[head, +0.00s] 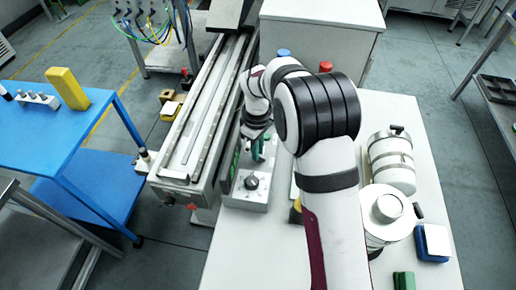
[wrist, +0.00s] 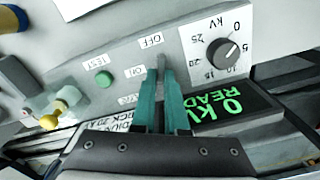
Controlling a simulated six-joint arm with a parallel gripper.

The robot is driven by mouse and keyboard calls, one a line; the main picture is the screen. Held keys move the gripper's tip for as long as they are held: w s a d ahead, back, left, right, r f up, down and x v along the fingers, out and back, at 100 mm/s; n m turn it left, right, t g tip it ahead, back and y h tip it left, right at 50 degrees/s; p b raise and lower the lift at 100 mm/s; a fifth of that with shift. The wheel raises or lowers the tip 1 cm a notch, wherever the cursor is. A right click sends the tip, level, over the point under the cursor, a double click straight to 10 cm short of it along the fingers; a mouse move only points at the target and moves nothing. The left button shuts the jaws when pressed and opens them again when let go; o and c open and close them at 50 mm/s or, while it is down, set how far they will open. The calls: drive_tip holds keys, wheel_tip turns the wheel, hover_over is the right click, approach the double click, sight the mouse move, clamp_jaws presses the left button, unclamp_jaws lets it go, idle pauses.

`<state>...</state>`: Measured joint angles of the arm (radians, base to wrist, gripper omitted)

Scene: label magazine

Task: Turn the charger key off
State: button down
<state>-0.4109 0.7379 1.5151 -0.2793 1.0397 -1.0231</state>
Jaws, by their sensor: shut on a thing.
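The charger's grey control panel (wrist: 120,55) fills much of the wrist view, with OFF, ON and TEST labels, a green button (wrist: 104,79) and a black kV dial (wrist: 222,53). Its display (wrist: 235,106) reads "0 kV READY" in green. My gripper (wrist: 161,75) has its two teal fingers close together at the panel, right beside the OFF and ON labels. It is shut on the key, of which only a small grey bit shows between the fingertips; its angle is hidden. In the head view my gripper (head: 258,152) is at the panel box (head: 242,200), behind its dial (head: 251,182).
A long rail or conveyor (head: 200,120) runs left of the panel. A yellow knob (wrist: 60,106) shows left in the wrist view.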

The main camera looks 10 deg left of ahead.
drive_tip(key=shift+s+a+r+n, duration=0.1)
drive_tip(key=shift+s+n, duration=0.05)
drive_tip(key=shift+n, duration=2.15)
drive_tip(key=c, duration=0.9)
unclamp_jaws()
drive_tip(key=shift+c, duration=0.2)
wheel_tip(320, 180, up, 16)
